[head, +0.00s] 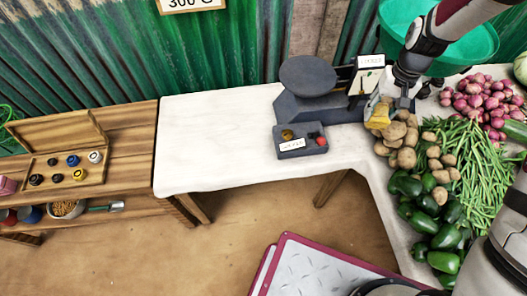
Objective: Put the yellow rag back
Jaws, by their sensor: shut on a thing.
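My gripper is shut on the rag. Its fingers are small here and partly hidden by the wrist. I cannot tell whether the rag's lower edge touches the table or the potatoes.
A grey scale (308,75) stands left of my gripper, with a small grey tray (302,151) in front. Potatoes (397,133), green beans (470,160), peppers (425,205) and onions (485,97) crowd the right. The white table (215,140) is clear at left. A wooden box (62,150) sits far left.

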